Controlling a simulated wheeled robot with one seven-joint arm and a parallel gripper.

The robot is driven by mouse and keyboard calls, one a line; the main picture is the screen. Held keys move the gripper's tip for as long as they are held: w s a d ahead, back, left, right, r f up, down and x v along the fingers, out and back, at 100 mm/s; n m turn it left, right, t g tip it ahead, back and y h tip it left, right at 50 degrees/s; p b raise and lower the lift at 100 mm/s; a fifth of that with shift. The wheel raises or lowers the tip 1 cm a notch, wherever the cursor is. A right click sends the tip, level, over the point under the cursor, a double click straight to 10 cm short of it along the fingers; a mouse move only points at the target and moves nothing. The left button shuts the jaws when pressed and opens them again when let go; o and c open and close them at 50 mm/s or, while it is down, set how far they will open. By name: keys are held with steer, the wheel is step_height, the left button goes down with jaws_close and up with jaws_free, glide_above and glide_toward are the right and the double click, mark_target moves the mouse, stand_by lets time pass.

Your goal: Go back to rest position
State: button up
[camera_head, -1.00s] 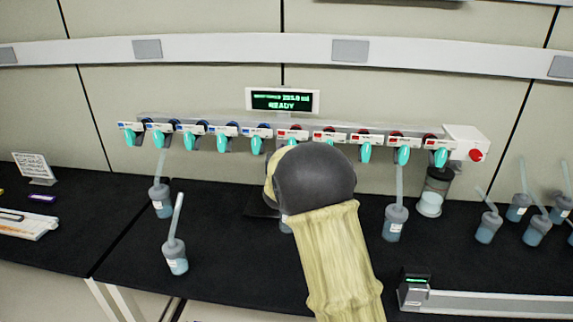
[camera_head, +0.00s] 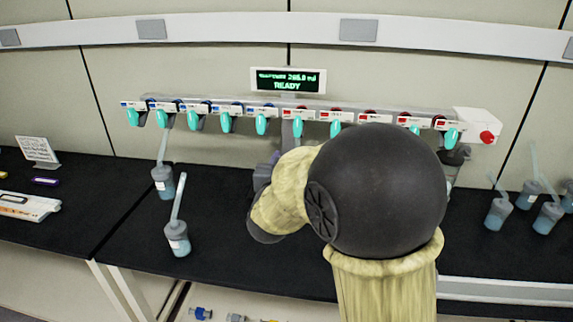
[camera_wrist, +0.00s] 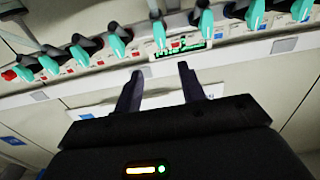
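My gripper (camera_wrist: 158,72) is in the wrist view with its two dark fingers apart and nothing between them. In the head view my bent arm hides most of it. The freeze dryer's rail (camera_head: 345,108) runs along the wall with several teal-handled valves, and its display (camera_head: 288,80) reads READY. In the wrist view the valves (camera_wrist: 118,45) and display (camera_wrist: 180,46) lie beyond the fingertips, with no contact visible. One flask (camera_head: 177,238) stands on the black bench at the left, and another flask (camera_head: 163,182) is behind it, below the rail.
Several flasks (camera_head: 497,213) with tubes stand on the bench at the right. A small sign (camera_head: 38,150) and a white tray (camera_head: 28,207) are at the far left. Small items (camera_head: 202,314) lie below the bench. Bare bench (camera_head: 215,195) shows left of my arm.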

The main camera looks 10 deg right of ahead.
steer(key=shift+s+f, duration=0.1)
stand_by(0.3)
steer(key=s+f+n+g+y+p, duration=0.25)
steer(key=s+f+g+y, duration=0.45)
steer(key=f, duration=0.4)
steer(key=s+d+f+g, duration=0.1)
steer(key=s+f+g, duration=0.1)
steer(key=s, duration=0.3)
steer(key=s+d+f+g+h, duration=0.1)
steer(key=s+d+f+g, duration=0.1)
steer(key=s, duration=0.4)
steer(key=s+d+f+n+g, duration=0.1)
steer(key=s+d+g, duration=0.1)
steer(key=s, duration=0.3)
steer(key=shift+s+f+g, duration=0.4)
steer(key=shift+g, duration=0.4)
